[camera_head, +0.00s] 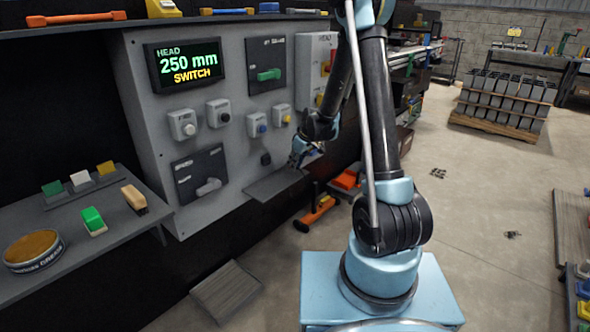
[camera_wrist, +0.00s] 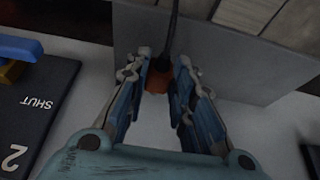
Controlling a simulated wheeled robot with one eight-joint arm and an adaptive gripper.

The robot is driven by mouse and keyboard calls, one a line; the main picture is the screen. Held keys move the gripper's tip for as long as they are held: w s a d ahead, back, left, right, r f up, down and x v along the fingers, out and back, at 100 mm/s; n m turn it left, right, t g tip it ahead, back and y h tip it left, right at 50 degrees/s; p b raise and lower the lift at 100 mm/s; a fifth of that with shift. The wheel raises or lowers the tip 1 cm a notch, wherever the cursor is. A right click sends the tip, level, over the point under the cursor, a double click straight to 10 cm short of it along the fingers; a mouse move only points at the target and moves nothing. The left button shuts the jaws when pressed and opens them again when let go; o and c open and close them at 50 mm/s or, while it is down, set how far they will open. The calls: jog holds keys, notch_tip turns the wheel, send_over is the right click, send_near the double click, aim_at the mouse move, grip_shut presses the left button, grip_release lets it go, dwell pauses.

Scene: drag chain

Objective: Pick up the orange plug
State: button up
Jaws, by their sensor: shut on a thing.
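The orange plug (camera_wrist: 157,82) shows in the wrist view between my fingertips, with a dark cable (camera_wrist: 172,35) running up from it. My gripper (camera_wrist: 159,73) is shut on the plug, one blue finger on each side; the fingers hide part of it. In the head view my gripper (camera_head: 298,159) is low at the right part of the grey control panel (camera_head: 235,130), just above a small grey shelf (camera_head: 282,183). I cannot make out the plug there.
In the wrist view a dark plate (camera_wrist: 35,115) marked SHUT and 2, with a blue handle (camera_wrist: 15,55), lies left of my gripper. In the head view orange tools (camera_head: 317,213) lie below the shelf. The floor at right is mostly clear.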

notch_tip(320, 180, up, 5)
jog(key=shift+f, duration=0.1)
jog(key=s+d, duration=1.2)
jog(key=d, duration=0.3)
jog(key=shift+d+f, duration=0.15)
jog(key=shift+d, duration=0.1)
jog(key=o, duration=0.4)
grip_shut()
jog(key=w+a, duration=0.1)
jog(key=a, duration=1.7)
jog(key=shift+w, duration=0.35)
